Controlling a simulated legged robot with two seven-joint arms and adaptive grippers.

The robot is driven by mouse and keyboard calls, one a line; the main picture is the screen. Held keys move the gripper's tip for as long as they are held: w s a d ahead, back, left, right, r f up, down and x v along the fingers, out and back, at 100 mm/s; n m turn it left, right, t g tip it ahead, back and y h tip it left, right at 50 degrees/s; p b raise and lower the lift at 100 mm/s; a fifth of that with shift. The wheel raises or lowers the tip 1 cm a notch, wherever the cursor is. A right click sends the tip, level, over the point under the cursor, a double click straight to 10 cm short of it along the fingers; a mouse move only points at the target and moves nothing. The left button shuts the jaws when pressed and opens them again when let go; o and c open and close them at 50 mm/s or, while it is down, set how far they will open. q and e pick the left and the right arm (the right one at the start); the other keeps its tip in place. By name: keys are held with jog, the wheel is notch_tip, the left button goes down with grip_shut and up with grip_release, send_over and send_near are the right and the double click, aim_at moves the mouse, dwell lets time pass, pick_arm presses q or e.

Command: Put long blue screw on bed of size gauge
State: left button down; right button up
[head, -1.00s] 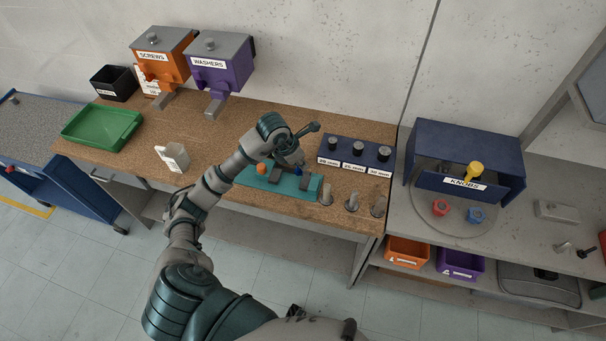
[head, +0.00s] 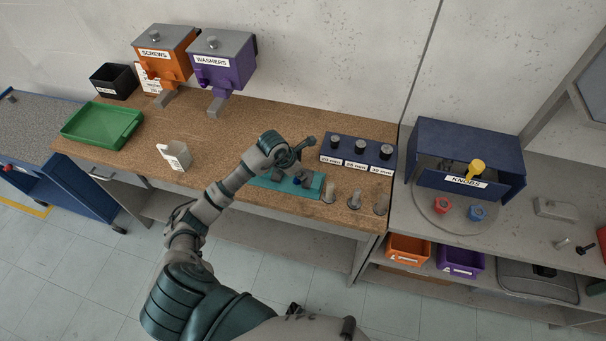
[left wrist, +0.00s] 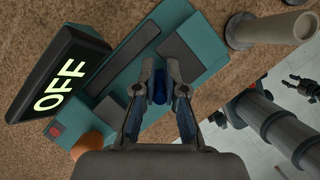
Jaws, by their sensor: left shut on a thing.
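My left gripper (head: 297,180) is over the teal size gauge (head: 316,190) on the wooden bench. In the left wrist view the gripper (left wrist: 160,78) is shut on the long blue screw (left wrist: 158,90), seen nearly end-on between the fingertips. The teal gauge (left wrist: 203,38) lies under the fingers, with a dark slot and a dark block on it. I cannot tell whether the screw touches the gauge. In the left wrist view a black display (left wrist: 62,75) reads OFF, and an orange part (left wrist: 92,147) is partly hidden by the gripper. My right gripper is not in view.
Grey posts (head: 355,199) stand right of the gauge, close to the gripper. A dark block with black knobs (head: 357,153) stands behind it. A white container (head: 175,155) and green tray (head: 102,125) are to the left. Orange and purple dispensers (head: 222,68) hang at the back.

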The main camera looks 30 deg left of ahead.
aim_at(293, 178)
pick_arm(q)
jog(key=c, duration=1.5)
grip_release()
jog(key=shift+s+a+f, duration=0.15)
jog(key=shift+a+f, duration=0.65)
jog(key=shift+a, duration=0.3)
jog(key=shift+a+f, duration=0.15)
jog(key=shift+a, duration=0.3)
jog(key=shift+d, duration=0.15)
jog(key=shift+d+r, duration=0.2)
jog(key=shift+d, duration=0.2)
jog(key=shift+d+r, duration=0.25)
jog(key=shift+d, duration=0.4)
jog(key=shift+w, duration=0.2)
jog(key=shift+a+f, duration=0.1)
jog(key=shift+a, duration=0.3)
jog(key=shift+a+r+p, duration=0.3)
jog(key=shift+r+p, duration=0.05)
jog(key=shift+p, duration=0.05)
jog(key=shift+d+b+v, duration=0.15)
jog(key=shift+b+v, duration=0.15)
jog(key=shift+v, duration=2.7)
jog(key=shift+d+b+v, duration=0.15)
jog(key=shift+b+v, duration=0.1)
jog(key=shift+v, duration=2.8)
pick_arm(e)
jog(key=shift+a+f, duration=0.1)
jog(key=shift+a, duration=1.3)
